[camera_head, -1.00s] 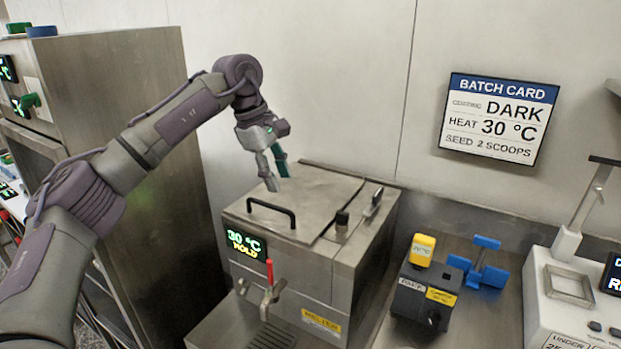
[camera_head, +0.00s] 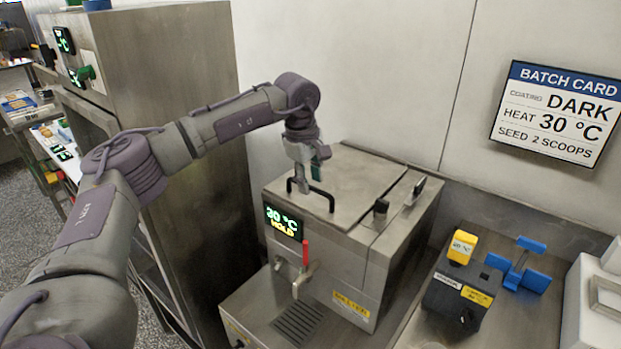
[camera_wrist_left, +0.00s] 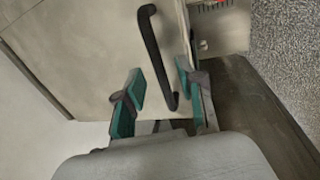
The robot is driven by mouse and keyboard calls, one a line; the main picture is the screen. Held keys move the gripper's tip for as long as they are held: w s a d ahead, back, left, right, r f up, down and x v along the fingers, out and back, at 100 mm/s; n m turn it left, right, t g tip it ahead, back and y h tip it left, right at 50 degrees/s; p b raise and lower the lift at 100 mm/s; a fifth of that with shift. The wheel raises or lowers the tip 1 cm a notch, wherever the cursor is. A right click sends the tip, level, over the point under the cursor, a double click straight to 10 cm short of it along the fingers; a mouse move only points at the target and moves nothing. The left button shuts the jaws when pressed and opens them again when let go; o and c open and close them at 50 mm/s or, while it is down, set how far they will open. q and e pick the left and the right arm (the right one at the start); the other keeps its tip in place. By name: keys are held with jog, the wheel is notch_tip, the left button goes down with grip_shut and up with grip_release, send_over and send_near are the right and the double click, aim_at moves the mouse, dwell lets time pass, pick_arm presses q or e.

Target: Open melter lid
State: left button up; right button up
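The melter (camera_head: 335,262) is a steel box with a display reading 30 °C HOLD. Its flat steel lid (camera_head: 352,182) lies closed on top, with a black bar handle (camera_head: 331,203) near the front edge. My left gripper (camera_head: 304,186) points down at the left end of this handle. In the left wrist view its teal-padded fingers (camera_wrist_left: 160,80) are apart, one on each side of the black handle (camera_wrist_left: 152,45). A gap shows between the pads and the bar, so it does not look gripped. My right gripper is not in view.
A red-handled tap (camera_head: 305,255) is on the melter's front. A black box with a yellow top (camera_head: 462,248) and a blue part (camera_head: 518,272) stand to the right. A tall steel cabinet (camera_head: 180,90) stands left. The wall is close behind the melter.

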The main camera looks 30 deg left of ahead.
pick_arm(q)
jog(key=shift+w+f, duration=0.15)
jog(key=shift+f, duration=0.35)
grip_shut()
